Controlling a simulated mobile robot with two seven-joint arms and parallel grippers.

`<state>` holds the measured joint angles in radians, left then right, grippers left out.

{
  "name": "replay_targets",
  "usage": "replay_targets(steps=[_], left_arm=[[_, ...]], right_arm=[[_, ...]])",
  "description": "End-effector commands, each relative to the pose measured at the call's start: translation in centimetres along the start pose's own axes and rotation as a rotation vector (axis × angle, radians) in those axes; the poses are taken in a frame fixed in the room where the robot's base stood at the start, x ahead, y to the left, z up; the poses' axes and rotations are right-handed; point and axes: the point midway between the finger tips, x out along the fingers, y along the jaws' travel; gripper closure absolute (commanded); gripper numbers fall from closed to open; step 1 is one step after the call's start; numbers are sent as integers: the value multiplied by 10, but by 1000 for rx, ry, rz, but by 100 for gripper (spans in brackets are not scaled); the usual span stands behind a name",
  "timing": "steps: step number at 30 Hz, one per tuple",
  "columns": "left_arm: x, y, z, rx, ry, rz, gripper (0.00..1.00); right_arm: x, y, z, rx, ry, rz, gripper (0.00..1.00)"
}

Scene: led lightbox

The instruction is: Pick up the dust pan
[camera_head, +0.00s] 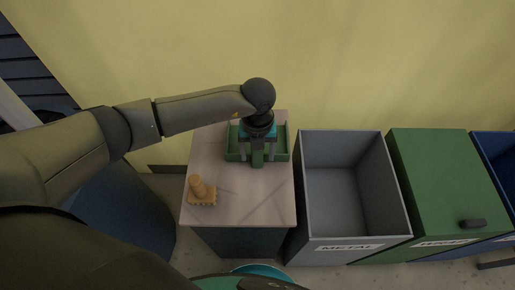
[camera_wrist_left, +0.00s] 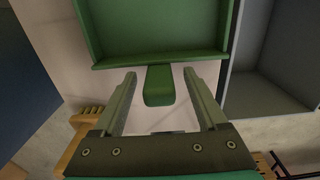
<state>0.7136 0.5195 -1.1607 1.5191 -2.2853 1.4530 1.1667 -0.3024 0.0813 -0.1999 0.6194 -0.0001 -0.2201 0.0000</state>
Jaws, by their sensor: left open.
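The green dust pan (camera_head: 282,143) lies on the marble-look top of a small cabinet (camera_head: 240,205), with its handle toward the front. In the left wrist view, the pan (camera_wrist_left: 155,30) fills the top and its short green handle (camera_wrist_left: 159,86) points toward my gripper. My left gripper (camera_head: 257,155) is above the pan's handle, fingers pointing down. In the left wrist view, my left gripper (camera_wrist_left: 160,90) is open, with a finger on each side of the handle and a gap on both sides. My right gripper is not in view.
A wooden brush (camera_head: 201,192) stands at the cabinet top's front left and shows at the wrist view's left (camera_wrist_left: 88,118). An open grey bin (camera_head: 340,195) labelled METAL stands right of the cabinet. A closed green bin (camera_head: 440,180) and a blue bin (camera_head: 497,160) are farther right.

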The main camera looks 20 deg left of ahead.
Motion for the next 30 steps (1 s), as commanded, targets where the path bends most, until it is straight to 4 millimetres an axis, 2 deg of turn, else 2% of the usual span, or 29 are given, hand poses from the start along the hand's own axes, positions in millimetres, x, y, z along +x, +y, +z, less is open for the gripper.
replay_targets(steps=[3, 11, 30], left_arm=[[11, 0, 0, 1, 0, 0, 25], [11, 0, 0, 1, -1, -1, 27], [11, 0, 0, 0, -1, -1, 99]], right_arm=[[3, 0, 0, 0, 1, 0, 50], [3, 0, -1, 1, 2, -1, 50], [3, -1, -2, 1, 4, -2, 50]])
